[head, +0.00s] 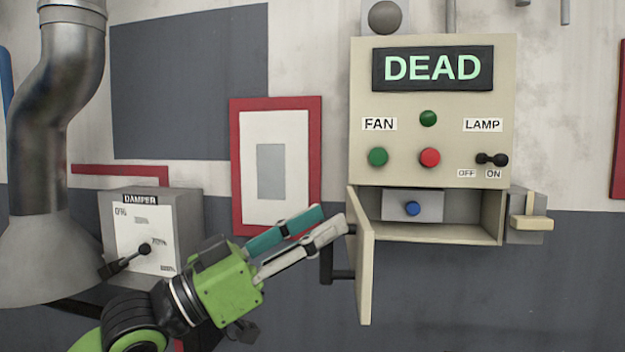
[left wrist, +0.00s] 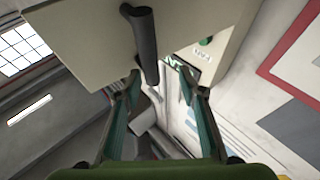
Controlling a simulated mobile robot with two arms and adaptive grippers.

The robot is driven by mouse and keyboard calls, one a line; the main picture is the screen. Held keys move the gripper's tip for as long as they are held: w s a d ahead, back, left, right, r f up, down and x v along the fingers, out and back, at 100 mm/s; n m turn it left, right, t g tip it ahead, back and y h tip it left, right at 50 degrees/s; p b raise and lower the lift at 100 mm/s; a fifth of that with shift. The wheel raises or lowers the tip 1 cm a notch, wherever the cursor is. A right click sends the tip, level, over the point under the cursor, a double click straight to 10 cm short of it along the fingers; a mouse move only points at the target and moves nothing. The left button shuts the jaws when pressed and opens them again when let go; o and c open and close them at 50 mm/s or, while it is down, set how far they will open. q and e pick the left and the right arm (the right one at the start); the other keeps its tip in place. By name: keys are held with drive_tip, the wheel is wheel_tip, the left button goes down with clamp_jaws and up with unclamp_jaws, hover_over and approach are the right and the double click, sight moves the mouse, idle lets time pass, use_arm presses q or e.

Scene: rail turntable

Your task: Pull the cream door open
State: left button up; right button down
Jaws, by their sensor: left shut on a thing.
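The cream door (head: 363,262) hangs on the lower part of the cream control box (head: 434,110) and stands swung well outward, nearly edge-on in the head view. Its black bar handle (head: 327,264) is on the door's left-facing side. My left gripper (head: 332,224) comes in from the lower left and is shut on the upper part of the handle. In the left wrist view the gripper (left wrist: 157,78) has one finger on each side of the black handle (left wrist: 146,45), with the cream door panel (left wrist: 80,45) behind it. My right gripper is not in view.
The open compartment (head: 465,232) shows a grey plate with a blue button (head: 412,208). A grey and cream latch block (head: 530,222) sits at its right. The damper box (head: 150,235) and a metal pipe (head: 68,100) stand at the left, near my left arm.

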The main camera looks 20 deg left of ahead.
use_arm(q)
wheel_tip(320, 180, up, 8)
drive_tip(key=shift+a, duration=0.15)
idle(0.3)
idle(0.4)
